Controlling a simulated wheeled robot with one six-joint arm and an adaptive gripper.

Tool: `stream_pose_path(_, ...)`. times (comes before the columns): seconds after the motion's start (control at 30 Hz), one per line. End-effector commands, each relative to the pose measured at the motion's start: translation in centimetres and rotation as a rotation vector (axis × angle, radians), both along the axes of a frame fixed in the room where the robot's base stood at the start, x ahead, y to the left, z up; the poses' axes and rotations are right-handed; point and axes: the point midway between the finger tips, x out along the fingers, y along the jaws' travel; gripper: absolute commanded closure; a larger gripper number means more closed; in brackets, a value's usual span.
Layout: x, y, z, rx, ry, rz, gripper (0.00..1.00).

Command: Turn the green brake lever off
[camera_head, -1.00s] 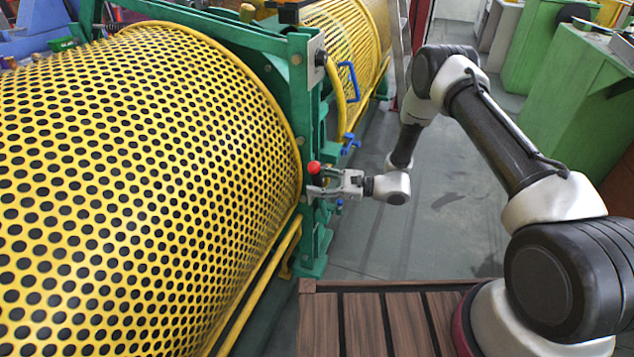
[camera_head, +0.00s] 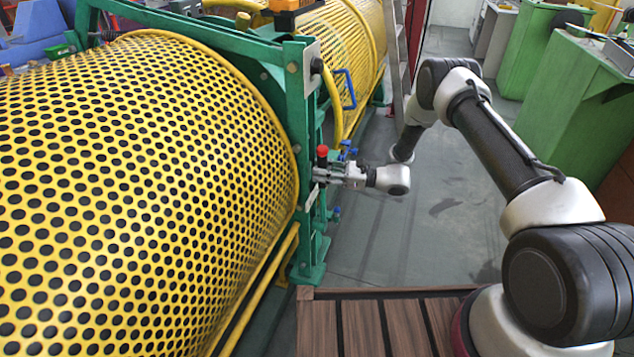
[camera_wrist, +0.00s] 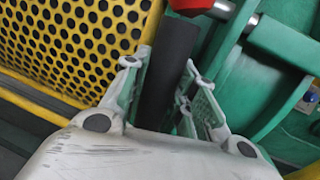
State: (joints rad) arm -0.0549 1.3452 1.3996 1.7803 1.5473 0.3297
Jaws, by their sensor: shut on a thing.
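The brake lever shows in the wrist view as a dark handle (camera_wrist: 168,75) running between my gripper's fingers, beside a red part at the top edge. In the head view a red knob (camera_head: 322,150) stands just above my gripper (camera_head: 318,174), at the front of the green frame. My gripper (camera_wrist: 160,95) is shut on the dark handle, one finger on each side. The handle's lower end is hidden behind the gripper body. I see no green colour on the handle itself.
A yellow perforated guard (camera_head: 150,170) lies close on the left. The green frame (camera_head: 304,120) stands right behind the lever. A blue handle (camera_head: 348,88) and a blue fitting (camera_head: 347,148) sit beyond. The grey floor (camera_head: 440,215) to the right is open.

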Motion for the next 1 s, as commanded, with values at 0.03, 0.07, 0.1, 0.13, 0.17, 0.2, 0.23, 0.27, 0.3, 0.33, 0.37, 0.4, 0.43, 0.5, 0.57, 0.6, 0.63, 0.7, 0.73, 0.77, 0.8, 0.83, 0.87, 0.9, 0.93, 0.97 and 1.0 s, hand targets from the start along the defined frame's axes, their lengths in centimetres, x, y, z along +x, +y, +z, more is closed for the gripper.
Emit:
stream_pose_path(0.03,1.0,-0.4,0.1,0.014,0.029,-0.005,1.00)
stream_pose_path(0.07,1.5,-0.6,0.1,0.022,0.051,-0.004,1.00)
stream_pose_path(0.1,2.2,-0.9,0.1,0.033,0.082,-0.004,1.00)
stream_pose_path(0.13,2.7,-1.0,0.0,0.041,0.103,-0.004,1.00)
stream_pose_path(0.17,3.2,-1.2,0.0,0.049,0.126,-0.005,1.00)
stream_pose_path(0.2,3.9,-1.5,-0.1,0.059,0.155,-0.005,1.00)
stream_pose_path(0.23,4.4,-1.7,-0.2,0.066,0.174,-0.005,1.00)
stream_pose_path(0.27,4.9,-1.9,-0.3,0.073,0.194,-0.005,1.00)
stream_pose_path(0.3,5.6,-2.1,-0.4,0.083,0.219,-0.005,1.00)
stream_pose_path(0.33,6.0,-2.3,-0.5,0.089,0.237,-0.004,1.00)
stream_pose_path(0.37,6.5,-2.4,-0.6,0.096,0.254,-0.003,1.00)
stream_pose_path(0.4,7.0,-2.6,-0.7,0.103,0.276,-0.004,1.00)
stream_pose_path(0.43,7.4,-2.8,-0.8,0.108,0.291,-0.004,1.00)
stream_pose_path(0.5,8.1,-3.1,-1.1,0.119,0.322,-0.003,1.00)
stream_pose_path(0.57,8.7,-3.3,-1.2,0.127,0.343,-0.004,1.00)
stream_pose_path(0.6,9.0,-3.4,-1.3,0.131,0.355,-0.004,1.00)
stream_pose_path(0.63,9.2,-3.4,-1.4,0.134,0.363,-0.003,1.00)
stream_pose_path(0.7,9.5,-3.6,-1.5,0.140,0.377,-0.003,1.00)
stream_pose_path(0.73,9.7,-3.6,-1.6,0.141,0.382,-0.003,1.00)
stream_pose_path(0.77,9.8,-3.6,-1.6,0.142,0.387,-0.004,1.00)
stream_pose_path(0.8,9.9,-3.7,-1.6,0.144,0.391,-0.003,1.00)
stream_pose_path(0.83,9.9,-3.7,-1.6,0.145,0.394,-0.003,1.00)
stream_pose_path(0.87,10.0,-3.7,-1.7,0.146,0.396,-0.004,1.00)
stream_pose_path(0.9,10.0,-3.8,-1.7,0.146,0.398,-0.005,1.00)
stream_pose_path(0.93,10.1,-3.8,-1.7,0.146,0.398,-0.006,1.00)
stream_pose_path(0.97,10.1,-3.8,-1.7,0.147,0.399,-0.007,1.00)
stream_pose_path(1.0,10.1,-3.8,-1.7,0.146,0.399,-0.008,1.00)
